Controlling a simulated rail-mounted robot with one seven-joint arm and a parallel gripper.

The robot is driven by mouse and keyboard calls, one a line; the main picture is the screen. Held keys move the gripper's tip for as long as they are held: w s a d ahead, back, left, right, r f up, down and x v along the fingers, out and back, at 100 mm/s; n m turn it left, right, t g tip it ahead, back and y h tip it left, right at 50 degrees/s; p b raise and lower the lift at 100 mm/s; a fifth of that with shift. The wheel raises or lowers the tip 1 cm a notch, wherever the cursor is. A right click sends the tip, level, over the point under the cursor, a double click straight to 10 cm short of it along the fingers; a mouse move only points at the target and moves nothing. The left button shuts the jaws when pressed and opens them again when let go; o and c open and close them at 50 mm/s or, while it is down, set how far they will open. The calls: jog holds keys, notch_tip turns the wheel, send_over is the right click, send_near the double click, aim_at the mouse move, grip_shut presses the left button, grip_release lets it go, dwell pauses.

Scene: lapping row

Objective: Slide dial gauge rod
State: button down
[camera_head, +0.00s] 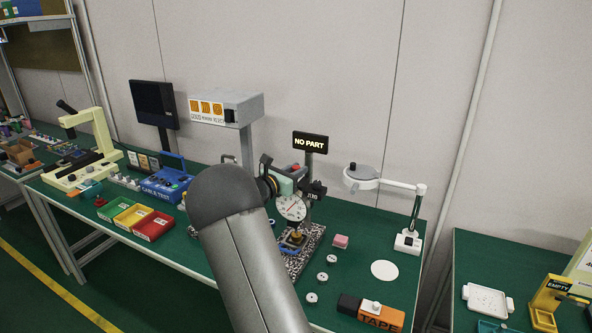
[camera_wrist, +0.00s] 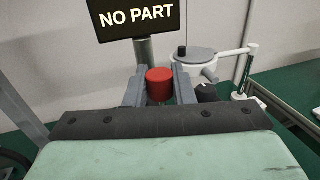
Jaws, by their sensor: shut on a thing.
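The dial gauge (camera_head: 291,207) has a round white face and hangs over a speckled base (camera_head: 310,245), with a brass-coloured piece (camera_head: 296,238) below it. A red knob (camera_wrist: 159,85) stands upright between the two grey fingers of my gripper (camera_wrist: 161,92) in the wrist view, and the fingers are shut on it. In the head view my gripper (camera_head: 296,172) is at the gauge stand, above the dial face, with the red knob (camera_head: 296,167) just showing. Whether the knob joins the gauge rod is hidden. A black sign (camera_head: 310,142) on the post reads "NO PART".
A magnifier lamp (camera_head: 362,175) stands to the right. Small round parts (camera_head: 322,276), a pink block (camera_head: 340,241), a white disc (camera_head: 384,270) and a tape box (camera_head: 380,314) lie in front of it. Coloured bins (camera_head: 153,226) and a blue tester (camera_head: 166,184) are left.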

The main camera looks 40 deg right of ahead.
jog(key=shift+f, duration=0.35)
jog(key=c, duration=1.3)
grip_release()
jog(key=shift+o, duration=0.2)
jog(key=b+v, duration=0.2)
jog(key=v, duration=1.5)
jog(key=shift+a, duration=0.25)
jog(key=s+a+f+m+g+y, duration=0.25)
jog(key=s+m+y, duration=0.25)
jog(key=s, duration=0.5)
jog(key=s+a+f+m+g+y, duration=0.2)
jog(key=s+a+f+m+y, duration=0.3)
jog(key=s, duration=0.4)
jog(key=s+a+f+m+t+y, duration=0.1)
jog(key=s+a+f+m+y, duration=0.1)
jog(key=s+a+m+y, duration=0.5)
jog(key=s+a+m, duration=0.3)
jog(key=s+a, duration=0.2)
jog(key=a, duration=0.2)
jog(key=shift+s+f+y, duration=0.3)
jog(key=shift+y, duration=0.1)
